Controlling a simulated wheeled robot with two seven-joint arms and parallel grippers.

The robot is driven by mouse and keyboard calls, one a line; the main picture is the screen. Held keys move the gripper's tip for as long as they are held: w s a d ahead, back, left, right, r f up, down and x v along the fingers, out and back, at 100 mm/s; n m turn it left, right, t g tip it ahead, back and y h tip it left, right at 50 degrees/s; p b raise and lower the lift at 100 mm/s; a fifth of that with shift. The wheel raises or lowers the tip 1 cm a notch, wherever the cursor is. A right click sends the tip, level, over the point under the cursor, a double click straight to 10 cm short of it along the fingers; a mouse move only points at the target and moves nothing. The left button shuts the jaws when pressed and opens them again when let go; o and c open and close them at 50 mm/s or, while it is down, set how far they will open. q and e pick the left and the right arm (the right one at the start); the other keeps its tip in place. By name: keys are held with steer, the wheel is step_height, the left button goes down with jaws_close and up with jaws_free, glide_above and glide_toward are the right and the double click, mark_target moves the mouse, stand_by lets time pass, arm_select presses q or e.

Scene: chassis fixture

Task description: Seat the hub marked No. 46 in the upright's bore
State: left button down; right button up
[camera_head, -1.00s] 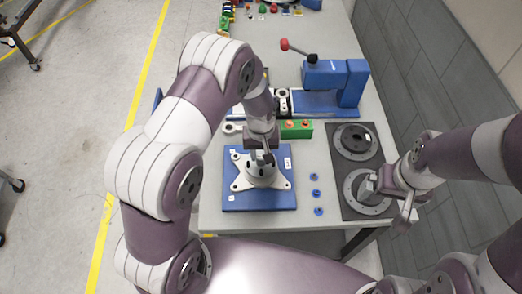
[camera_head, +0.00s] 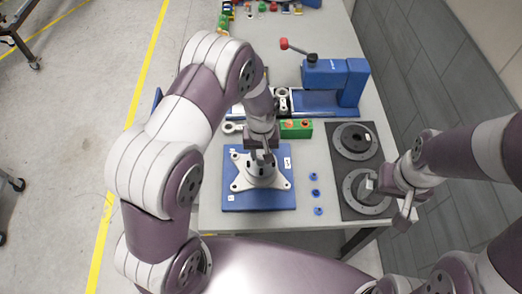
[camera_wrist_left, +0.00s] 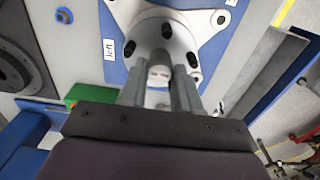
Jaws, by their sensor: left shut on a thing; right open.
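The pale grey upright (camera_head: 241,182) lies on a blue fixture plate (camera_head: 230,203), its lobed base spread flat. My left gripper (camera_head: 264,157) is directly above its middle, shut on the narrow pale neck of the hub (camera_wrist_left: 160,75). The bore is hidden, so I cannot tell how deep the hub sits. The No. 46 marking is not readable. My right gripper (camera_head: 387,200) is open and empty, above the black mat's near disc.
The black mat (camera_head: 337,142) at the right carries two round discs, the far one darker (camera_head: 355,140). A green block (camera_head: 297,129) and a blue press with a red-knobbed lever (camera_head: 348,82) stand behind.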

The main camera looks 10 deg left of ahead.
arm_select(q)
steer(key=shift+f, duration=0.25)
steer(key=shift+f+b, duration=0.65)
steer(key=shift+f, duration=0.05)
stand_by(1.4)
steer(key=c, duration=1.1)
jaws_free()
steer(key=shift+c, duration=0.2)
steer(key=shift+r+p, duration=1.25)
steer(key=shift+r, duration=0.25)
steer(key=o, duration=0.6)
steer(key=shift+c, duration=0.2)
steer(key=shift+f, duration=0.1)
